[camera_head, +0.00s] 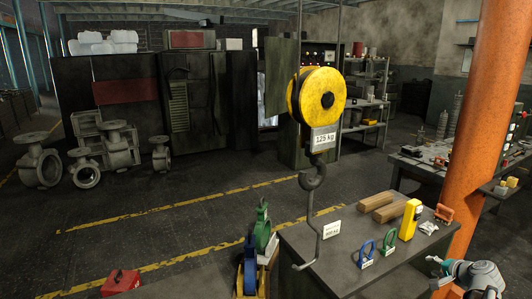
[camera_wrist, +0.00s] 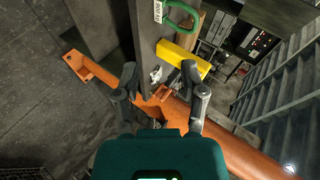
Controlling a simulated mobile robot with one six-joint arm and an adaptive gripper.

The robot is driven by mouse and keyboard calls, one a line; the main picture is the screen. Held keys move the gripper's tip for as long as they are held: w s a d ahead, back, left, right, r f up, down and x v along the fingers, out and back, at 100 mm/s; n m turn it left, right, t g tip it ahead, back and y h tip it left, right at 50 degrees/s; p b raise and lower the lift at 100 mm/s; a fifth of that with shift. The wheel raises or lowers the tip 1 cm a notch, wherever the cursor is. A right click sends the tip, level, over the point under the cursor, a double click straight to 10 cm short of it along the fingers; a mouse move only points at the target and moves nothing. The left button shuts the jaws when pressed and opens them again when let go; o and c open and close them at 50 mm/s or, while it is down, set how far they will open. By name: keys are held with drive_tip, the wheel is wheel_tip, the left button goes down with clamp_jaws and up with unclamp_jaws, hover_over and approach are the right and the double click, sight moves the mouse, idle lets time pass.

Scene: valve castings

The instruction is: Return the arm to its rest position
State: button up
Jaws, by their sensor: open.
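My gripper (camera_wrist: 159,72) is open in the wrist view, with its two dark fingers spread apart. Nothing is held between them. Behind the fingers the wrist view shows the workbench top and an orange pillar at a steep tilt. In the head view, part of my arm (camera_head: 478,274) shows at the lower right corner, beside the right end of the workbench. The rest of the arm is outside the frame.
The dark workbench (camera_head: 350,273) carries blue and green shackles, wooden blocks (camera_head: 376,201) and a yellow device (camera_head: 410,219), also in the wrist view (camera_wrist: 183,59). The orange pillar (camera_head: 481,140) stands close behind my arm. A hook (camera_head: 313,178) hangs from a yellow hoist (camera_head: 318,94).

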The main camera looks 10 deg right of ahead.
drive_tip(key=w+a+f+n+g+y, duration=0.1)
drive_tip(key=a+f+n+g, duration=0.25)
drive_tip(key=a, duration=0.85)
drive_tip(key=w+a+f+n+g+y, duration=0.1)
drive_tip(key=a+f+n+g, duration=0.2)
drive_tip(key=a, duration=0.9)
drive_tip(key=s+a+f+n+g+h, duration=0.1)
drive_tip(key=s+a+n+g, duration=0.1)
drive_tip(key=a, duration=0.8)
drive_tip(key=s+a+n+g+h, duration=0.2)
drive_tip(key=s+a+n, duration=0.3)
drive_tip(key=a, duration=0.4)
drive_tip(key=shift+s+a+f+g, duration=0.35)
drive_tip(key=shift+s+f+g, duration=0.05)
drive_tip(key=shift+s+g, duration=0.05)
drive_tip(key=shift+o, duration=0.4)
drive_tip(key=shift+w+d, duration=0.1)
drive_tip(key=shift+d, duration=0.05)
